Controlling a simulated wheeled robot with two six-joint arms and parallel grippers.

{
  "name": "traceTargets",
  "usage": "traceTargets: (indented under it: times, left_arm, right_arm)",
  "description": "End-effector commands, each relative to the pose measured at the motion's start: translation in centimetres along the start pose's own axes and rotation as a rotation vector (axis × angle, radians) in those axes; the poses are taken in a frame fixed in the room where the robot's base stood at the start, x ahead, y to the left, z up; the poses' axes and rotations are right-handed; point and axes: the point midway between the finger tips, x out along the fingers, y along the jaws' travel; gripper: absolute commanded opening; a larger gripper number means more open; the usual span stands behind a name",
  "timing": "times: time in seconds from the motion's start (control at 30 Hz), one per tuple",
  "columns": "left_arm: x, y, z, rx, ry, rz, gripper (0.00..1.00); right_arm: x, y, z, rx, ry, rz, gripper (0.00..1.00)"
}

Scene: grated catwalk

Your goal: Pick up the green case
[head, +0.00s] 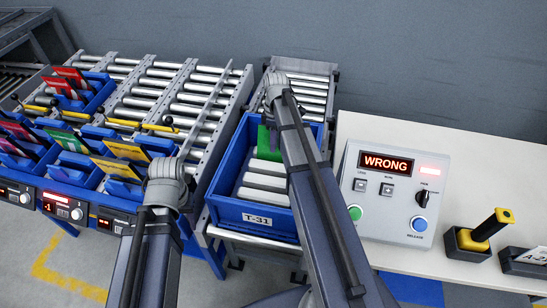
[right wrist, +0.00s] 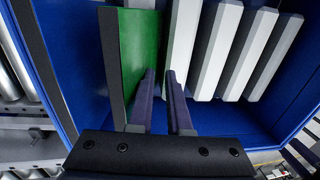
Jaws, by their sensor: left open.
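The green case (head: 268,142) stands at the far end of the blue T-31 crate (head: 245,213). In the right wrist view its green face (right wrist: 140,45) and dark edge show at the left of a row of white cases. My right gripper (right wrist: 161,74) has its two fingers apart at the green case's near right edge, beside the first white case. I cannot tell whether it touches the case. In the head view my right arm hides that gripper and part of the case. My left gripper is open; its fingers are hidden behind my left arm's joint.
The crate walls are close around the right gripper. Blue bins of coloured cases (head: 125,150) stand left, by roller conveyors (head: 178,95).

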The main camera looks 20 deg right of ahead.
Motion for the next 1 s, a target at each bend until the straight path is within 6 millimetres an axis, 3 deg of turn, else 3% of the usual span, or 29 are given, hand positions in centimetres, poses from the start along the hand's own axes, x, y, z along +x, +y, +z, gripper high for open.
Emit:
traceTargets:
  times: [0.03,0.1,0.4,0.43,0.5,1.0]
  left_arm:
    - [1.46,0.14,-0.09,0.000,0.000,0.000,0.50]
    - [2.01,0.19,-0.12,0.000,0.000,0.000,0.50]
    - [1.99,0.19,-0.12,0.000,0.000,0.000,0.50]
    - [1.98,0.19,-0.12,0.000,0.000,0.000,0.50]
    - [1.98,0.19,-0.12,0.000,0.000,0.000,0.50]
    - [1.95,0.19,-0.12,0.000,0.000,0.000,0.50]
  right_arm:
    - [1.42,0.74,-0.09,0.002,0.003,0.014,0.53]
    - [1.98,0.75,-0.08,0.002,0.003,0.014,0.53]
    - [1.95,0.79,-0.06,0.002,0.002,0.015,0.53]
    - [1.95,0.79,-0.06,0.002,0.002,0.015,0.09]
    - [1.94,0.78,-0.07,0.002,0.002,0.015,0.01]
    - [1.92,0.73,-0.07,0.002,0.003,0.015,0.00]
